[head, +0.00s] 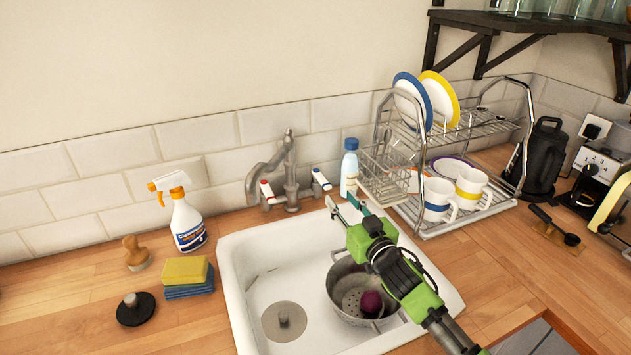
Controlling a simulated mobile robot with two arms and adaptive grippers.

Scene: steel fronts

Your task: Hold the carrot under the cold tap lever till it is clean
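The tap (289,170) stands behind the white sink (240,290). Its right lever (321,180) has a blue mark, and its left lever (267,191) has a red one. No water shows from the spout. My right gripper (342,202), green with grey fingers, reaches over the sink's back right part, just in front of the blue-marked lever. Its fingers are apart with nothing seen between them. I cannot make out a carrot for certain; a small orange patch (412,180) shows behind the dish rack's wires. My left gripper is not in view.
A metal colander (341,282) with a dark purple round thing (371,303) sits in the sink, partly behind my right arm. A blue-capped bottle (349,168) and the dish rack (424,160) stand close right. A spray bottle (187,222) and sponges (187,276) are left.

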